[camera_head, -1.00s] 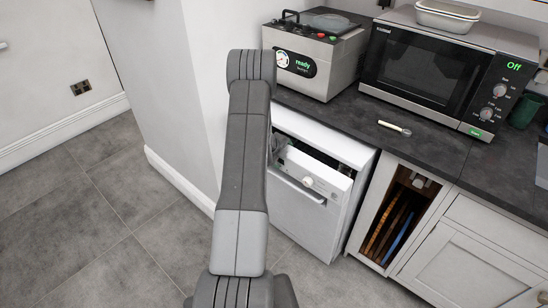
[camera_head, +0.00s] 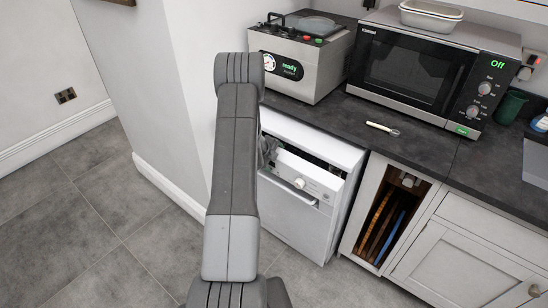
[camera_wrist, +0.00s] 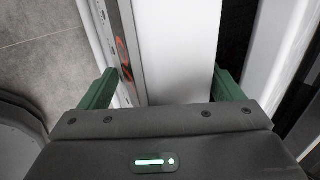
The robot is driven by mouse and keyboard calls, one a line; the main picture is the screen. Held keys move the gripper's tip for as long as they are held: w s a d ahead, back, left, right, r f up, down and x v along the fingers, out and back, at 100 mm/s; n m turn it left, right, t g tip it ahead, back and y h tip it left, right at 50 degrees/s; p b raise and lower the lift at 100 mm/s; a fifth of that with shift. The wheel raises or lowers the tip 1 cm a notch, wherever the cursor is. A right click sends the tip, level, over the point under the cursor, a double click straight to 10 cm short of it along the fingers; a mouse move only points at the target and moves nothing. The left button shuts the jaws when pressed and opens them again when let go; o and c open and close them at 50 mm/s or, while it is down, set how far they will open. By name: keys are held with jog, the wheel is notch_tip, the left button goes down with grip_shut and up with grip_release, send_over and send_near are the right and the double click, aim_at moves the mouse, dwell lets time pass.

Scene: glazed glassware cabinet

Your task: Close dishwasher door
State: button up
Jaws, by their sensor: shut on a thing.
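The white dishwasher door (camera_head: 296,215) stands slightly ajar below the dark worktop. Its top edge leans out from the white dishwasher body (camera_head: 315,139), leaving a dark narrow gap. A long handle and a round knob show on its front. My arm runs up the middle of the head view and hides the door's left part. My gripper (camera_wrist: 163,72) is at the door's upper left, mostly hidden in the head view. In the wrist view its two green fingers stand on either side of the white door panel (camera_wrist: 177,45), with the jaws shut on it.
A microwave (camera_head: 425,72) and a grey machine (camera_head: 300,62) stand on the worktop (camera_head: 410,145), with a small light-handled utensil (camera_head: 382,129) in front. An open cubby (camera_head: 385,225) with boards is right of the dishwasher. A wall corner (camera_head: 185,90) is at left; tiled floor is clear.

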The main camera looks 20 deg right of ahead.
jog(key=v, duration=1.3)
jog(key=shift+r, duration=0.35)
jog(key=shift+c, duration=0.5)
jog(key=c, duration=0.4)
jog(key=shift+s+d+f+m+b, duration=0.15)
jog(key=shift+s+m+b, duration=0.15)
jog(key=shift+m, duration=0.4)
jog(key=c, duration=0.3)
jog(key=s+m+b, duration=0.1)
jog(key=m, duration=0.1)
jog(key=s+d+m+b, duration=0.1)
jog(key=m+b, duration=0.1)
jog(key=m, duration=0.1)
jog(key=s+m+b, duration=0.1)
jog(key=m, duration=0.2)
jog(key=shift+s+d+g, duration=0.2)
jog(key=shift+d+g, duration=0.1)
jog(key=shift+d, duration=0.1)
grip_shut()
jog(key=s+f+m+y+b, duration=0.25)
jog(key=s+m+b, duration=1)
jog(key=m, duration=1.35)
jog(key=w+d+f, duration=0.3)
jog(key=d+f, duration=0.3)
jog(key=f, duration=0.2)
jog(key=shift+w+d+f+g, duration=0.2)
jog(key=shift+w+f+g, duration=0.1)
jog(key=shift+w, duration=0.05)
